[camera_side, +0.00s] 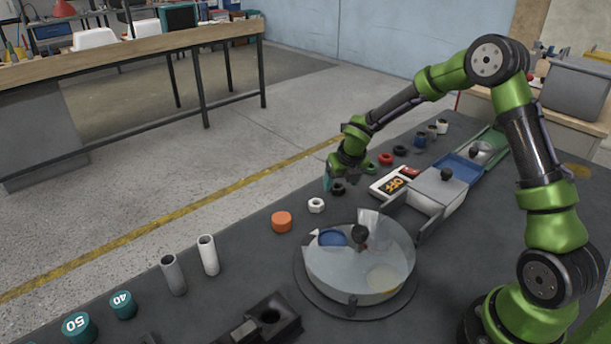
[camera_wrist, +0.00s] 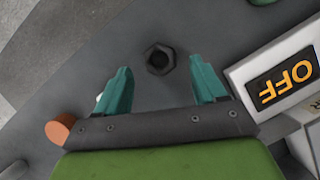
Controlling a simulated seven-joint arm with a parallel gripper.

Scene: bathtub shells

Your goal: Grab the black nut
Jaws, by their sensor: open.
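The black nut (camera_side: 338,188) lies on the dark grey table, close to its far edge in the side view. In the wrist view the black nut (camera_wrist: 160,59) lies flat, with its round hole facing up. My gripper (camera_side: 329,184) is above the table beside the nut in the side view. In the wrist view my gripper (camera_wrist: 158,80) has its two teal fingers spread apart, with nothing between them. The nut shows just beyond the fingertips, roughly centred between them. I cannot tell the exact height of the fingers above it.
A white box with an OFF label (camera_side: 392,185) stands right of the nut; it also shows in the wrist view (camera_wrist: 275,80). A white nut (camera_side: 316,205) and an orange cylinder (camera_side: 282,222) lie to the left. A round clear-walled container (camera_side: 345,275) stands in front.

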